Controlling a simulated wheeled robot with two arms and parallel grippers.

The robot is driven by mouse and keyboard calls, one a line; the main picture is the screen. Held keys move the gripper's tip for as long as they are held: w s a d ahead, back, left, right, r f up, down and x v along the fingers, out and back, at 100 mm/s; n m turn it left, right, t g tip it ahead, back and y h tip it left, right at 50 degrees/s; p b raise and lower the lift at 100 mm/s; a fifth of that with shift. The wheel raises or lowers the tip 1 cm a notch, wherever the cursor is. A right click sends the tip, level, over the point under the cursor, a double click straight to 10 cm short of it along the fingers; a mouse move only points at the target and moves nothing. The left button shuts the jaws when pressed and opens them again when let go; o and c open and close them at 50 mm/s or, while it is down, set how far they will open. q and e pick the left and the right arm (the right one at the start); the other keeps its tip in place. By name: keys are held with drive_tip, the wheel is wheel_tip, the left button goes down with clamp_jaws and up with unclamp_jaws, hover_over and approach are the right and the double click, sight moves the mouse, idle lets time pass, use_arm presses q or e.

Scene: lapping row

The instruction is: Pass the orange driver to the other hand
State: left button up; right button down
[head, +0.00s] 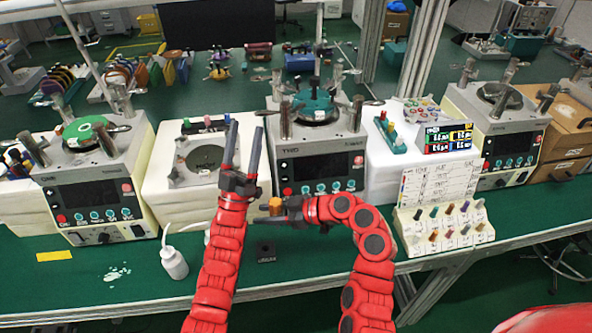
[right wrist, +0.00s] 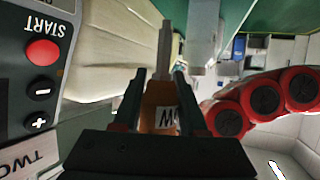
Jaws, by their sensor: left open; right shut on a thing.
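The orange driver (head: 275,206) shows in the head view as a short orange handle at the tip of my right gripper (head: 283,206). In the right wrist view the driver's orange-brown handle (right wrist: 160,98), with a white label, sits between the two dark fingers, and its grey shaft points up in the picture. My right gripper is shut on the handle. My left gripper (head: 245,128) is open, its two long fingers apart and pointing away from me. Its wrist is just left of the driver. I see nothing between its fingers.
Lapping machines (head: 318,150) line the green bench (head: 125,268), one right behind my grippers. A white bottle (head: 174,262) stands front left, and a small black block (head: 266,252) lies below the driver. A rack of coloured handles (head: 443,228) stands at right.

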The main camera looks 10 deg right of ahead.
use_arm(q)
drive_tip(key=w+d+r+m+g+y, duration=0.1)
drive_tip(key=w+d+r+g+y, duration=0.3)
drive_tip(key=d, duration=0.7)
drive_tip(key=d+r+m+g+y, duration=0.1)
drive_tip(key=d+r, duration=0.5)
drive_tip(key=d, duration=0.4)
drive_tip(key=w+d+r+m+g+y, duration=0.1)
drive_tip(key=w+d+r+g+y, duration=0.3)
drive_tip(key=d, duration=0.7)
drive_tip(key=n+g+y, duration=0.9)
drive_tip(key=n+g, duration=0.5)
drive_tip(key=n, duration=0.4)
approach(277, 203)
drive_tip(key=x, duration=0.9)
drive_tip(key=shift+w, duration=0.1)
drive_tip(key=shift+c, duration=0.3)
